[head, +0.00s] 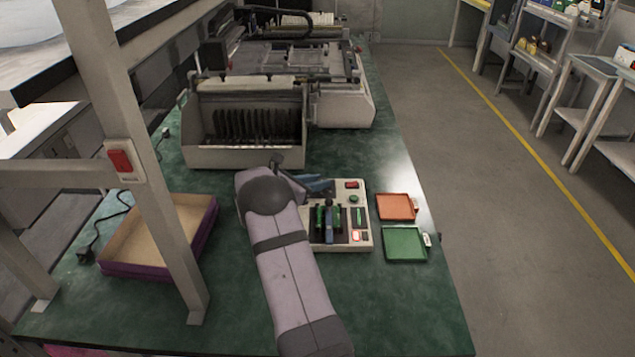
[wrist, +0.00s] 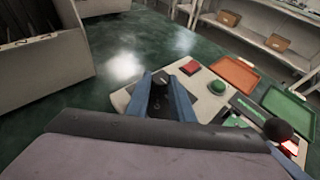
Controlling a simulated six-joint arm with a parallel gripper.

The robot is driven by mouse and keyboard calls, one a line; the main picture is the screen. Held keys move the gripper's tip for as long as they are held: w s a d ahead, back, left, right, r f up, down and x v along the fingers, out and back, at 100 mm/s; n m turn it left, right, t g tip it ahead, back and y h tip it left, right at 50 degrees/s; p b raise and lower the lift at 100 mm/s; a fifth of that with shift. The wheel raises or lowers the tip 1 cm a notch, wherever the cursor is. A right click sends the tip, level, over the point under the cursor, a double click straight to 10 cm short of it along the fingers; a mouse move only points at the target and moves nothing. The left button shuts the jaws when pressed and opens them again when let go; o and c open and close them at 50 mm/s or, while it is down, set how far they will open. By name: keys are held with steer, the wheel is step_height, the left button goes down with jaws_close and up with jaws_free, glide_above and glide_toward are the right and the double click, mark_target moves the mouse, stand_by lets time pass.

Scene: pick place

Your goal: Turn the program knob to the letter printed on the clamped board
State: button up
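A pale test fixture (head: 362,240) stands on the green bench, and its corner also shows in the wrist view (wrist: 120,98). A green board (head: 320,217) sits upright in its clamp area; any letter on it is too small to read. My gripper (head: 318,186) is over the fixture's back left part, with its blue fingers low. In the wrist view, the fingers (wrist: 166,88) stand a little apart with a small dark part, apparently the program knob (wrist: 160,78), between them. I cannot tell whether they touch it. The knob's markings are hidden.
The fixture has a red button (head: 351,184), a green button (head: 354,198) and a black ball-ended lever (wrist: 278,129). Orange (head: 397,206) and green (head: 404,244) trays lie to its right. A cardboard-lined box (head: 150,270) is at left; a slotted rack (head: 243,155) stands behind.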

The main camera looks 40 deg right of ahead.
jaws_close()
steer(key=shift+w+d+m+g+b, duration=0.1)
steer(key=shift+w+m+g+b, duration=0.1)
steer(key=shift+m+g, duration=0.35)
steer(key=shift+w+d+m+g+b, duration=0.1)
steer(key=shift+m+g+b, duration=0.1)
steer(key=shift+m+g, duration=0.3)
steer(key=shift+a+r+m+g+b, duration=0.15)
steer(key=shift+m+g+b, duration=0.25)
steer(key=shift+g, duration=0.35)
steer(key=o, duration=0.8)
jaws_free()
steer(key=shift+s, duration=0.1)
steer(key=shift+o, duration=0.2)
steer(key=shift+b+v, duration=0.4)
steer(key=shift+v, duration=3.3)
